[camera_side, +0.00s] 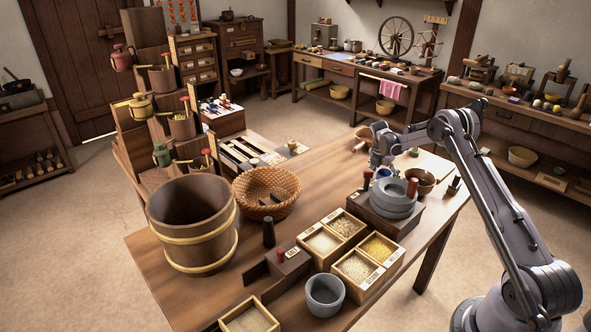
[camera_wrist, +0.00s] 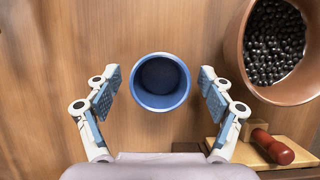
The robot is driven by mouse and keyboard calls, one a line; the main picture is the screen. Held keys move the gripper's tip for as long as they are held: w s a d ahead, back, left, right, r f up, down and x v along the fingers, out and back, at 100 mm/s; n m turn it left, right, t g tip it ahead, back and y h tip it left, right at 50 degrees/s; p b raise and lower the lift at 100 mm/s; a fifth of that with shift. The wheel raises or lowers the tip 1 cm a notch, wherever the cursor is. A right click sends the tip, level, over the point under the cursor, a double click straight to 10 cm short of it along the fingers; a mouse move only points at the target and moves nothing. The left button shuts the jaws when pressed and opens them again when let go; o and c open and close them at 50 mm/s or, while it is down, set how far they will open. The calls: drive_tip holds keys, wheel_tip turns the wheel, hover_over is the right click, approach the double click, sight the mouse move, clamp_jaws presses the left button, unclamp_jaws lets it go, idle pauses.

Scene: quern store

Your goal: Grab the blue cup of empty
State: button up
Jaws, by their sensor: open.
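The blue cup (camera_wrist: 160,101) stands upright in the middle of the wrist view, seen from above. Its inside is dark blue and shows no contents. My gripper (camera_wrist: 160,84) is open, with one finger pad on each side of the cup and a gap to each side. In the side view my gripper (camera_side: 383,160) points down at the far part of the table, behind the grey stone quern (camera_side: 391,203).
A copper-brown bowl of black beads (camera_wrist: 238,50) stands close to the right finger. A red-handled tool (camera_wrist: 273,147) lies on a board at lower right. Bare wood lies left of the cup. Grain boxes (camera_side: 349,246) and a big wooden tub (camera_side: 193,225) stand nearer the side camera.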

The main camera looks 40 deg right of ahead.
drive_tip(key=c, duration=1.3)
